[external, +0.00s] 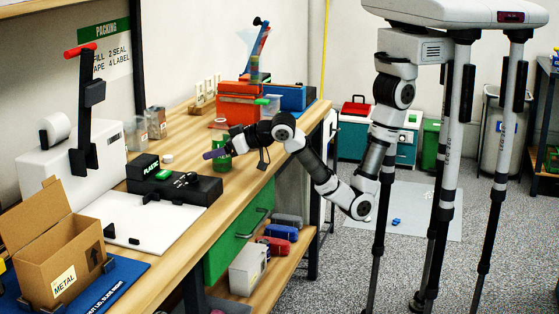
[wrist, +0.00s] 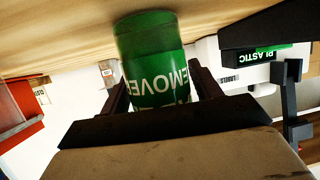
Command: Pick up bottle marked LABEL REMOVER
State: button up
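A green bottle (wrist: 155,60) with white lettering reading "REMOVE" and a further cut-off letter fills the middle of the wrist view, which looks upside down. It also shows in the external view (external: 222,160), as a small green shape at the wooden bench. My gripper (wrist: 160,92) has one dark finger on either side of the bottle. Whether the fingers press on it or only stand beside it cannot be told. In the external view my gripper (external: 215,153) is at the bottle, partly covering it. Whether the bottle touches the bench is unclear.
A black fixture with a PLASTIC label (external: 172,184) and a white board (external: 125,220) lie nearer on the bench. An orange bin (external: 240,104) and blue box (external: 290,98) stand behind. An open METAL carton (external: 60,250) sits at front left.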

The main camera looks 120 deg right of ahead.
jog(key=c, duration=0.9)
jog(key=shift+o, duration=0.2)
jog(key=shift+r, duration=0.1)
